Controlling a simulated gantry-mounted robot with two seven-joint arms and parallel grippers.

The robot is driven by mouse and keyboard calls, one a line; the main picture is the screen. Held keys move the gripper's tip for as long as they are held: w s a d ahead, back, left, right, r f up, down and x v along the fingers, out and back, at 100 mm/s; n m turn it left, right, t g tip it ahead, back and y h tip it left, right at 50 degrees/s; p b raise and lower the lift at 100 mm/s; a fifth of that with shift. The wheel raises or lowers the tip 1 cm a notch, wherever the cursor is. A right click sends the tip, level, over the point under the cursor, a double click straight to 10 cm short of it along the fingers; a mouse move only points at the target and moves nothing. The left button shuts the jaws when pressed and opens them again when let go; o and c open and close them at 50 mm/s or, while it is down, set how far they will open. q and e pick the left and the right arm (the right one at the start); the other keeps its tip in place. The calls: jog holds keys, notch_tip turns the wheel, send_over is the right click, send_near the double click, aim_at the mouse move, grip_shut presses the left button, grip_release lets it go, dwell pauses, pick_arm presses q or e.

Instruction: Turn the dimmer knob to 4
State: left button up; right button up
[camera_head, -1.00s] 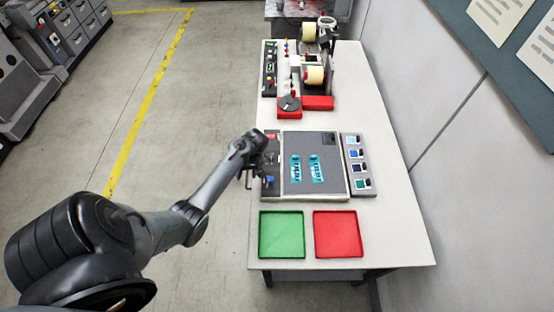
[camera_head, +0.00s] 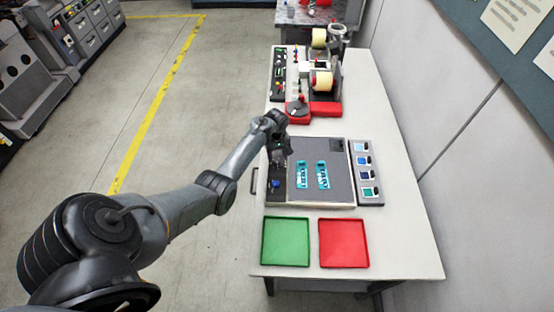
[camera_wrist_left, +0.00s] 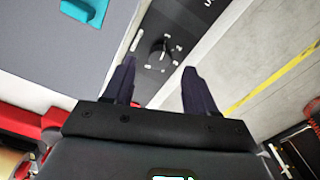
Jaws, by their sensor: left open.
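The dimmer knob (camera_wrist_left: 161,49) is a round dark knob on a dark grey control panel (camera_wrist_left: 172,22), with small white marks around it. Its setting is too small to read. In the head view that panel (camera_head: 275,197) is the dark strip along the left side of the grey mat, and my arm and gripper hide its upper part. My left gripper (camera_head: 279,152) is over the panel. In the left wrist view its two fingers (camera_wrist_left: 158,72) are apart and empty, pointing toward the knob, which shows between and just beyond the tips. My right gripper is not in view.
Two teal boards (camera_head: 313,175) lie on the grey mat (camera_head: 337,190). A green tray (camera_head: 286,241) and a red tray (camera_head: 344,243) stand at the near end. The label rewinder (camera_head: 322,80) stands beyond.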

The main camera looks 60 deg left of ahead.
aim_at(277, 160)
pick_arm(q)
jog(key=shift+f+b, duration=0.3)
jog(key=shift+f, duration=1.35)
jog(key=c, duration=1.1)
jog(key=shift+o, duration=0.2)
